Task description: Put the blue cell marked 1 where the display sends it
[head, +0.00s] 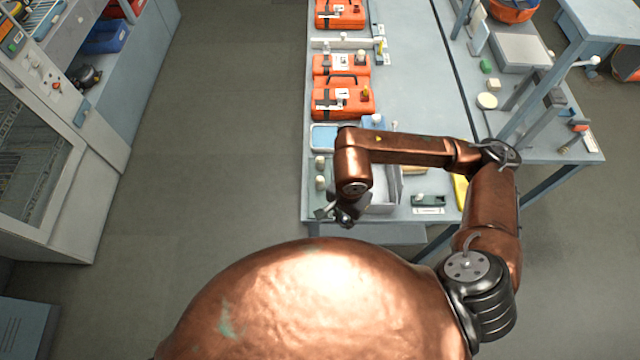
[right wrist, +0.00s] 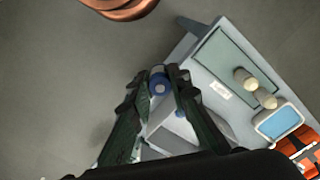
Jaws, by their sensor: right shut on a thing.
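My right gripper (head: 345,215) hangs past the near left edge of the table in the head view. In the right wrist view its two dark fingers (right wrist: 158,75) are closed on a blue cell (right wrist: 160,87), which shows as a small round blue end with a pale centre. No mark can be read on it, and the fingers hide its sides. In the head view the cell cannot be made out. No display reading is legible. My left gripper is in neither view.
The table (head: 414,75) carries several orange cases (head: 343,103) along its left side. A blue-lined tray (head: 325,138) and two pale knobs (head: 320,163) lie near the gripper. A grey cabinet (head: 75,165) stands at left; the floor between is clear.

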